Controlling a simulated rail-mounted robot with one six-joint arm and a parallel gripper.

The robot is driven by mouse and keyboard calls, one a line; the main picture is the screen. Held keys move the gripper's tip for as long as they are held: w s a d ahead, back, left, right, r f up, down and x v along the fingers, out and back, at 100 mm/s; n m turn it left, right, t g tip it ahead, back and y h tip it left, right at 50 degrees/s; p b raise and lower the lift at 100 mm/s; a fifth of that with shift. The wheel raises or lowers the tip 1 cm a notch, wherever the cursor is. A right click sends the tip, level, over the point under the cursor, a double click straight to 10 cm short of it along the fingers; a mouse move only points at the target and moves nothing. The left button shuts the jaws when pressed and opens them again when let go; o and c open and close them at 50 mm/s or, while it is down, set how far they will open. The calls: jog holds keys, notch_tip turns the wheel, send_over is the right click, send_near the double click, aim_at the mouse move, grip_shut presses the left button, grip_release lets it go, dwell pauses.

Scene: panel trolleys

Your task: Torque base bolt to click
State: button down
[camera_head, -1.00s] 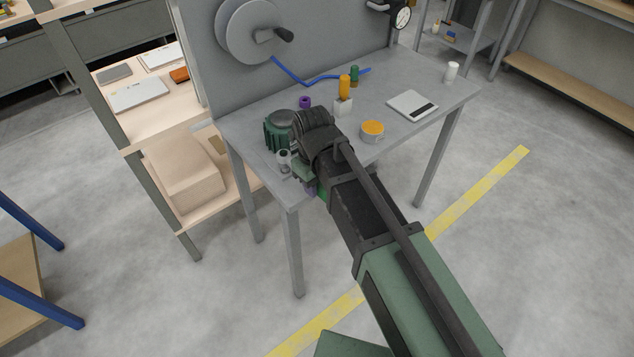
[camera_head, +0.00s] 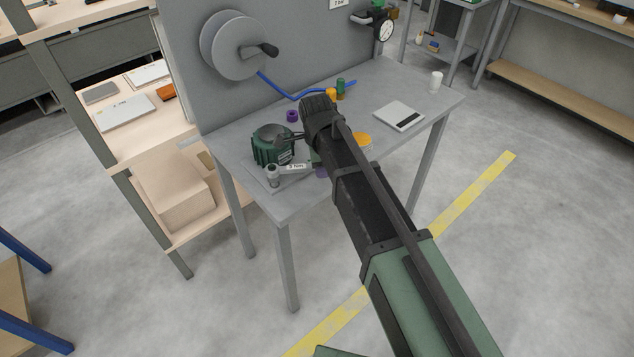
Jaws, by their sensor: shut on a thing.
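A dark green ribbed housing (camera_head: 268,152) with a dark round top stands at the near left of the grey bench. A grey upright cylinder (camera_head: 272,176) stands just in front of it, beside a white label reading "2 Nm" (camera_head: 293,167). No base bolt can be made out. My gripper (camera_head: 290,138) reaches in from the right at the housing's top edge, mostly hidden by my dark wrist. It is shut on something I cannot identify. A small green part and a purple part (camera_head: 321,172) show below the wrist; whether they are held is unclear.
A grey bench (camera_head: 430,112) carries a purple ring (camera_head: 292,116), an orange-topped tin (camera_head: 361,139), a flat scale (camera_head: 399,117) and a white cup (camera_head: 437,81). A reel (camera_head: 233,45) with blue hose hangs on the back panel. A wooden shelf unit (camera_head: 135,148) stands left.

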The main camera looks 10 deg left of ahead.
jog(key=shift+w+a+n, duration=0.2)
jog(key=shift+w+n, duration=0.25)
jog(key=shift+n, duration=0.05)
dwell(0.5)
